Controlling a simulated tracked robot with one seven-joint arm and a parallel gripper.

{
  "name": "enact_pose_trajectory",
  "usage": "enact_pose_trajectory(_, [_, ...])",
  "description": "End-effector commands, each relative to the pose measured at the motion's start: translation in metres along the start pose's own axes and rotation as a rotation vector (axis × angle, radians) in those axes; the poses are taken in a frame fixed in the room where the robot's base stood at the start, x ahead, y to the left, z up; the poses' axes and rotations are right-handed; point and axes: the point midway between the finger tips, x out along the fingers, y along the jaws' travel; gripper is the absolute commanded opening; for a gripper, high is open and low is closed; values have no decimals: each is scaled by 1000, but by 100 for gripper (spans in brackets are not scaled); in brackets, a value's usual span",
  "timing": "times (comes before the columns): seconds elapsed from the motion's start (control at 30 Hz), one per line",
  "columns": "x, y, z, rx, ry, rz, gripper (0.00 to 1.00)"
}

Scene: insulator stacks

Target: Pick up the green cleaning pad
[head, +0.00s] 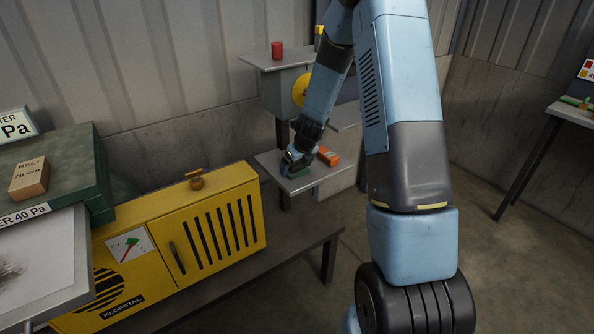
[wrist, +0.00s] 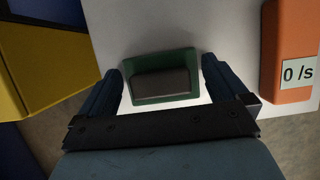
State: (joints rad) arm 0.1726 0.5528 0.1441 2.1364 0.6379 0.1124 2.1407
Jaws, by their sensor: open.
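The green cleaning pad (wrist: 160,58) lies on a small light-grey shelf (wrist: 120,22). It is a green block with a grey-brown part on the side facing the wrist camera. My gripper (wrist: 160,82) is open, with one dark blue finger on the left of the pad and one on the right. Gaps show between the fingers and the pad's sides. In the head view my gripper (head: 289,160) is low over the shelf (head: 318,178), and a bit of the green pad (head: 297,172) shows beside it, mostly covered.
An orange block (wrist: 288,45) labelled "0 /s" lies right of the pad; it also shows in the head view (head: 328,156). A yellow cabinet (head: 190,245) stands at left on a bench. An upper shelf (head: 270,58) holds a red cylinder (head: 277,50).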

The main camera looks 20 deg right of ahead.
Motion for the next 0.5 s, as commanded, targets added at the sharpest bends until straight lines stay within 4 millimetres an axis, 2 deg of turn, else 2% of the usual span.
enact_pose_trajectory(0.2, [0,0,0,0,0,0,98])
enact_pose_trajectory(0.5, [0,0,0,0,0,0,69])
